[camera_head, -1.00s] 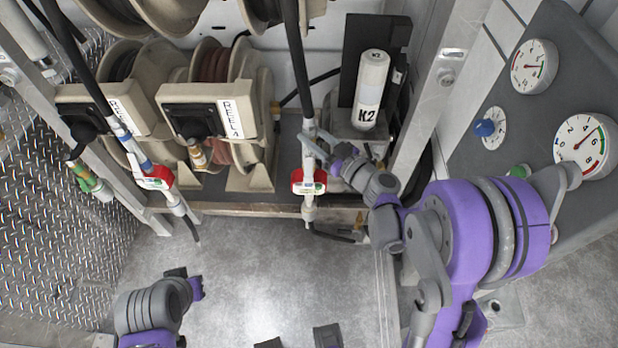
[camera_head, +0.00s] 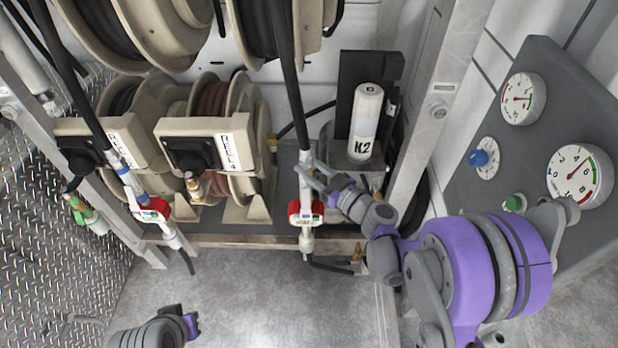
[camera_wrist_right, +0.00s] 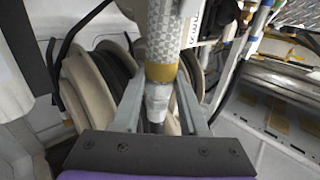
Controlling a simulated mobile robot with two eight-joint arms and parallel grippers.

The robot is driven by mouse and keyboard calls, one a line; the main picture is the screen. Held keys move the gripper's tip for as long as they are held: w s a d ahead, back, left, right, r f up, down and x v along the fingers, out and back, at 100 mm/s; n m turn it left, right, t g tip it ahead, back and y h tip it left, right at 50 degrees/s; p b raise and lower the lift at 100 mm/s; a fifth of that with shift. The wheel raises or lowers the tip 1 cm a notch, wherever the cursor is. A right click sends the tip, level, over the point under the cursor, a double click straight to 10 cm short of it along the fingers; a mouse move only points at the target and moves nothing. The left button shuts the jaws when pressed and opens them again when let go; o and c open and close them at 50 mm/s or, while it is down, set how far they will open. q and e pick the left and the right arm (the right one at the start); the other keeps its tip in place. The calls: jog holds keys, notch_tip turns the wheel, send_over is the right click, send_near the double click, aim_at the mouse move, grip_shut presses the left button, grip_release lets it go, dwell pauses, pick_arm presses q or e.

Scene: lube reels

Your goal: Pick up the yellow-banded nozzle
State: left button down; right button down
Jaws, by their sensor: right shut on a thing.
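The yellow-banded nozzle (camera_head: 306,212) hangs upright below a black hose in the middle of the head view, with a red guard on its body. In the right wrist view its yellow band (camera_wrist_right: 160,72) shows just beyond the finger area. My right gripper (camera_head: 308,172) comes in from the right and is shut on the nozzle's pale upper part, above the red guard. In the right wrist view the fingers lie on both sides of it. My left gripper (camera_head: 190,325) is low at the left, apart from everything; its fingers are too small to read.
A blue-banded nozzle (camera_head: 150,208) hangs to the left, with a green-marked one (camera_head: 85,212) farther left. Hose reels (camera_head: 232,180) stand behind. A white K2 canister (camera_head: 366,122) and a metal post (camera_head: 425,120) are close to my right arm. A gauge panel (camera_head: 540,130) is at the right.

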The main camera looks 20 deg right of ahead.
aim_at(310, 151)
notch_tip(310, 151, up, 7)
jog(key=shift+f+p, duration=0.2)
jog(key=shift+p, duration=0.45)
jog(key=b+v, duration=0.1)
jog(key=v, duration=1.7)
jog(key=shift+r, duration=0.15)
jog(key=shift+r+p, duration=0.75)
